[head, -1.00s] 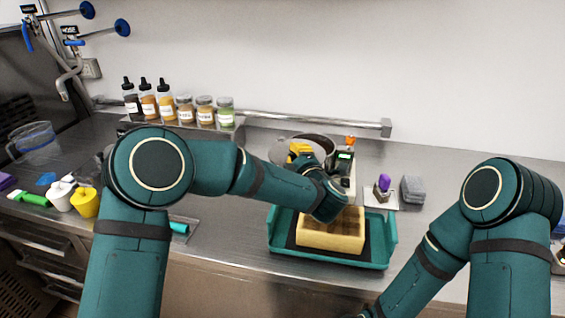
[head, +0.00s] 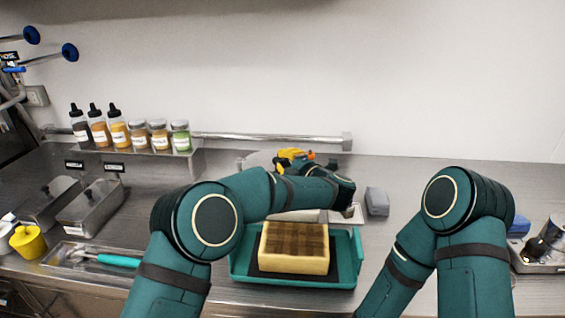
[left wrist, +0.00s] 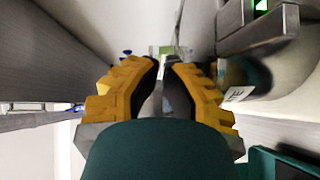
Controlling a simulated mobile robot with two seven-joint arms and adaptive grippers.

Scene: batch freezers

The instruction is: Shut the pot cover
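My left gripper (head: 290,158), with yellow fingers, is at the back of the counter beyond the green tray. A pale curved edge, apparently the pot (head: 256,160), shows just left of it. The arm and gripper hide most of the pot, and I cannot make out its cover. In the left wrist view the left gripper (left wrist: 161,64) has its two fingertips close together with a narrow gap. A rounded metal surface (left wrist: 275,75) lies right of the fingers there. My right gripper is outside both views.
A green tray (head: 240,272) with a wooden block (head: 293,262) stands in front of the left forearm. Bottles and jars (head: 130,135) line a back shelf. A grey block (head: 377,202) sits right of the gripper. Metal bins (head: 90,210) stand left. The back right counter is clear.

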